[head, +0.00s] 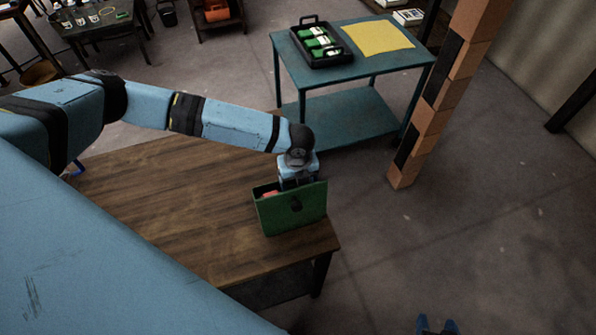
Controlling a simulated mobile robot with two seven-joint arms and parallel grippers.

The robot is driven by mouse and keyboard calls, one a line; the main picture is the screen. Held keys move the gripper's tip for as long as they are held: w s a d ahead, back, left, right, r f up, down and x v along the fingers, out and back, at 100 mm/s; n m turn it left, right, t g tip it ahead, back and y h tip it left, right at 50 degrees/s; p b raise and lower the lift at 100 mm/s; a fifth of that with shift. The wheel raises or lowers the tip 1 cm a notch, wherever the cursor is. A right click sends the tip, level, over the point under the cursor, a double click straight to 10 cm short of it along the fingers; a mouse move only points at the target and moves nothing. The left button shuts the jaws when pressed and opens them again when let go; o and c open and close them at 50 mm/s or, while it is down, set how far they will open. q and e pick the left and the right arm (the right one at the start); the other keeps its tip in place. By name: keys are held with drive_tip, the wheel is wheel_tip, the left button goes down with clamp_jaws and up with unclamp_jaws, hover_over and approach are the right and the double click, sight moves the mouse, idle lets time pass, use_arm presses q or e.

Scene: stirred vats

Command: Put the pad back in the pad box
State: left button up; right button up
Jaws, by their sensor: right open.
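A green open-topped box (292,212) with a dark round mark on its front stands at the near right corner of the wooden table; I take it as the pad box. A small reddish thing (270,193) shows inside it on the left, perhaps the pad; I cannot tell. My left gripper (298,183) points down at the box opening. Its fingers are hidden behind the box's front wall, so its grip does not show. My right gripper (437,326) is at the bottom edge, its two blue fingertips apart with nothing between them, over bare floor.
The wooden table (190,205) is mostly clear. Behind it, a teal table (357,65) bears a black tray (348,59) of green and white items and a yellow sheet (378,37). A brick-patterned post (430,120) stands right of it. Floor at right is free.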

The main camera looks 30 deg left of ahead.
use_arm(q)
drive_tip(key=shift+r, duration=2.2)
